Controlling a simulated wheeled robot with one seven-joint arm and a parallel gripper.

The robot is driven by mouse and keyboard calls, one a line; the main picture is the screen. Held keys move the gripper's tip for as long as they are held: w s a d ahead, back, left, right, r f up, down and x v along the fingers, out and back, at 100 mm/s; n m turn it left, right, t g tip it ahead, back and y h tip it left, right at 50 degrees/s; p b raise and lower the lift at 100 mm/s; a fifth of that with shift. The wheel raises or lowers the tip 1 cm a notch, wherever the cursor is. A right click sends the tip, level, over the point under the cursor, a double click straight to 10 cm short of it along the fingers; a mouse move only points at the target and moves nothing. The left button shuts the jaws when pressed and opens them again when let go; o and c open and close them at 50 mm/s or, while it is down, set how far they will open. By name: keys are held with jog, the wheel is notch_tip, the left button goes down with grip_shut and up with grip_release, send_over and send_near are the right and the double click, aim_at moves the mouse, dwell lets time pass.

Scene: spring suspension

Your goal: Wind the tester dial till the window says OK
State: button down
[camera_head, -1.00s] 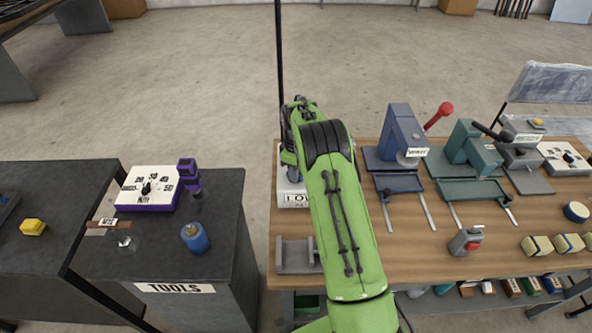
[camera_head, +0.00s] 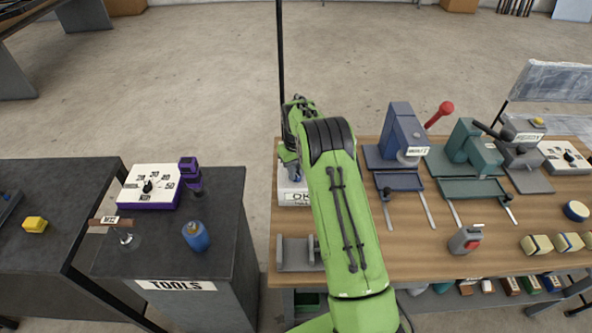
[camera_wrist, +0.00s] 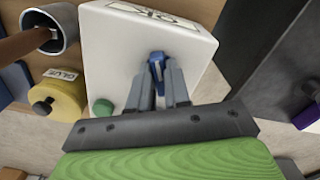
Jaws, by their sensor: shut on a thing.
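The tester is a white box. In the head view its front shows past my arm at the left end of the wooden bench, with a window (camera_head: 297,197) that seems to read OK. In the wrist view the white tester box (camera_wrist: 112,45) fills the middle, and its window (camera_wrist: 150,14) shows OK upside down. My gripper (camera_wrist: 160,80) is shut on the blue dial (camera_wrist: 157,62) on the box's face; the fingers hide part of it. In the head view my arm covers most of the tester.
A green button (camera_wrist: 103,107) sits on the box beside my fingers. A yellow glue pot (camera_wrist: 62,98) and a grey cup (camera_wrist: 55,32) stand close by. Blue (camera_head: 402,135) and green (camera_head: 470,150) presses stand on the right. A dark tool cabinet (camera_head: 225,220) is left, across a gap.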

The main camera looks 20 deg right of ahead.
jog(key=shift+r, duration=0.1)
dwell(0.3)
jog(key=c, duration=1.1)
grip_release()
notch_tip(320, 180, up, 16)
jog(key=shift+f+p, duration=0.15)
jog(key=shift+p, duration=0.95)
